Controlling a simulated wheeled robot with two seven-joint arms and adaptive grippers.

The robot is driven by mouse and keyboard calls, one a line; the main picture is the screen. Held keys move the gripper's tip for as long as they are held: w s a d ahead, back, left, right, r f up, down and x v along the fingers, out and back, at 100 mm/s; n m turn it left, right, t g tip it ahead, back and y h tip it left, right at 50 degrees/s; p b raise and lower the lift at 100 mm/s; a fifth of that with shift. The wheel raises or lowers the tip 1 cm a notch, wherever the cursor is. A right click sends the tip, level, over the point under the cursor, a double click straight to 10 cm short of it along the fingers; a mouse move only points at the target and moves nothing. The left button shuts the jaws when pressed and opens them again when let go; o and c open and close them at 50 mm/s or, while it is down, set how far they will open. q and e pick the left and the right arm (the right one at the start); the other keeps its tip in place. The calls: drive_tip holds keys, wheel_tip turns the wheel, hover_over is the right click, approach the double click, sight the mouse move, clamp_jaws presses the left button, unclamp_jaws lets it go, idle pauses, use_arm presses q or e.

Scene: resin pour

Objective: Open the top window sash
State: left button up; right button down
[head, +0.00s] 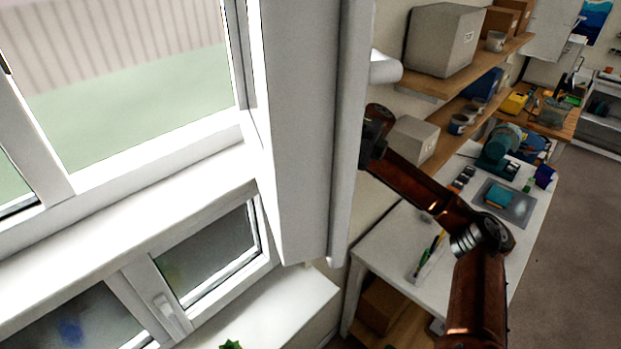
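The window fills the left of the head view. Its large upper pane (130,90) shows a pale ribbed wall and green ground outside. Below a white ledge are smaller lower panes (210,250), with a handle (163,305) on the frame. A tall white panel (300,130) stands upright right of the upper pane; I cannot tell whether it is a swung-in sash or fixed frame. My copper-brown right arm reaches up from the bottom right. Its dark gripper (372,135) is at the panel's right edge, partly hidden behind it; contact and fingers are unclear. My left gripper is not visible.
A white rounded object (385,68) juts out beside the panel, above my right gripper. Shelves with boxes (443,40) and mugs are behind. A white workbench (385,245) with tools and a grey mat (515,207) lies below my arm. Open floor (575,240) is at right.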

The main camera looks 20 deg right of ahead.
drive_tip(key=c, duration=2.4)
unclamp_jaws()
drive_tip(key=o, duration=0.3)
drive_tip(key=shift+d, duration=0.1)
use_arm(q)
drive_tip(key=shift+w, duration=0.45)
use_arm(e)
drive_tip(key=shift+o, duration=0.4)
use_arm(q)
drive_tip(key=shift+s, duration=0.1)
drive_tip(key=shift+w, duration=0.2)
use_arm(e)
drive_tip(key=v, duration=1.2)
